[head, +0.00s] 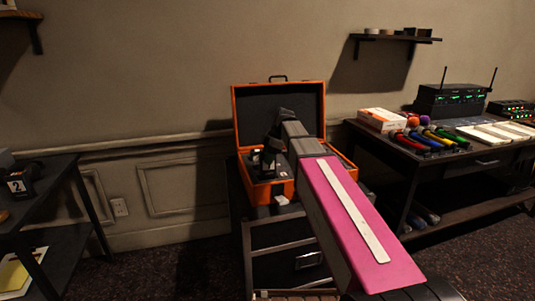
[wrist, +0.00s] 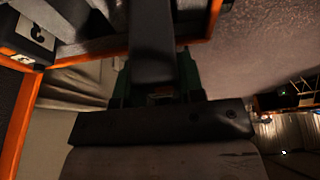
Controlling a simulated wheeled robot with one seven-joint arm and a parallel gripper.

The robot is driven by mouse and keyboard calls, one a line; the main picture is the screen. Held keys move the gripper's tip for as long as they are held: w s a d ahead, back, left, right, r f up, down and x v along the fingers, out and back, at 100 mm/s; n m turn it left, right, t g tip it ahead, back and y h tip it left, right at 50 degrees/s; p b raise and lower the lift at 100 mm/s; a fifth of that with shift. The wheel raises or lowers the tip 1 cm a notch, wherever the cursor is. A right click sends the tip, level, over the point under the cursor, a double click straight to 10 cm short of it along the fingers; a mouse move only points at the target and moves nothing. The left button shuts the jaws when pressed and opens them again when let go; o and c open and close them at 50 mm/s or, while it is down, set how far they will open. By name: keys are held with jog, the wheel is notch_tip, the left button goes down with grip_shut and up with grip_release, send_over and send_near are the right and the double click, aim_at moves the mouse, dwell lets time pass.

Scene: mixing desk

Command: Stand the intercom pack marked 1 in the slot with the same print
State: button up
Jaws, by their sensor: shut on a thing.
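The open orange case (head: 278,190) stands in the middle of the head view, lid up at the back. My gripper (head: 272,148) is over the left part of the case. In the wrist view my gripper (wrist: 152,88) is shut on a dark green thing (wrist: 190,72), probably the pack; a black finger covers its middle. No print shows on it, and its lower end is hidden. A black block with a white 3 (wrist: 38,38) sits inside the orange rim in the wrist view. The slot marked 1 cannot be made out.
At left, a dark table (head: 45,205) holds a black pack marked 2 (head: 17,186). At right, a desk (head: 400,150) carries a white and orange box (head: 382,119), coloured microphones (head: 430,142) and a radio receiver (head: 450,100). A wall shelf (head: 395,38) hangs above.

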aim_at(267, 170)
jog(key=shift+f, duration=3.05)
jog(key=shift+f, duration=0.25)
jog(key=o, duration=1.2)
